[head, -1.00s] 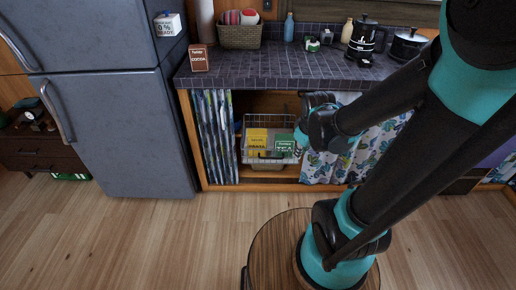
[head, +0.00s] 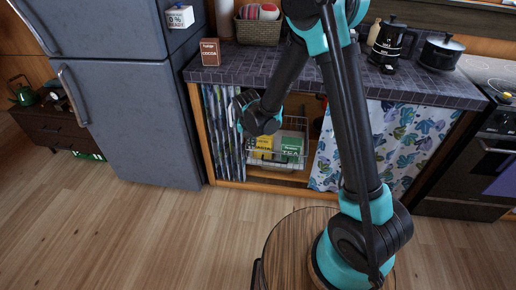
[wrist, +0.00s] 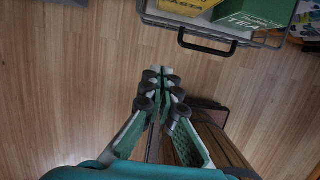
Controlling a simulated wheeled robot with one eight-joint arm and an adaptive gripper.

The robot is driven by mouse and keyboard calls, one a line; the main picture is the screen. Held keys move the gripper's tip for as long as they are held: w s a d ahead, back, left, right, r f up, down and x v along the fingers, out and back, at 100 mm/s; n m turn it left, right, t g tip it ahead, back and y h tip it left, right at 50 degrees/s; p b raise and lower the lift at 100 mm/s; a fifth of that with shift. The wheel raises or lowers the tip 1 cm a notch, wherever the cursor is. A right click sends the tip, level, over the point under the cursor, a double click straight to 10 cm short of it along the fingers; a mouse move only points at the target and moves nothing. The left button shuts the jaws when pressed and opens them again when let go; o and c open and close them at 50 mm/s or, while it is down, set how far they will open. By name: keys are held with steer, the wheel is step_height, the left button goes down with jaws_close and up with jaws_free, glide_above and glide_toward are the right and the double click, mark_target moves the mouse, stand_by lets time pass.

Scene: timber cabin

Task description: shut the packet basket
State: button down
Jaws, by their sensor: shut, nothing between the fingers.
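The packet basket (head: 276,166) is a wire basket in the cabinet opening under the counter. It holds a yellow pasta packet (head: 263,147) and a green tea packet (head: 291,148). In the wrist view its front rim (wrist: 160,22) and dark handle (wrist: 205,49) show at the top, with bare floor beside the basket, so it stands drawn out. My gripper (wrist: 160,76) is shut and empty, below the handle in that picture and apart from it. In the head view my wrist hides most of the gripper and part of the basket's left side.
A striped curtain (head: 219,130) hangs left of the opening and a floral curtain (head: 370,140) right of it. The tiled counter (head: 230,78) is above. The fridge (head: 130,110) stands left. The floor (head: 150,230) in front is clear.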

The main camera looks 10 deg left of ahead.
mark_target(254, 151)
steer(key=w+f, duration=0.1)
steer(key=f, duration=0.2)
steer(key=w+f, duration=0.2)
steer(key=f, duration=0.1)
steer(key=w+f, duration=0.2)
steer(key=f, duration=0.1)
steer(key=shift+w+f, duration=0.2)
steer(key=shift+f, duration=0.2)
steer(key=shift+w, duration=0.5)
steer(key=shift+w, duration=0.15)
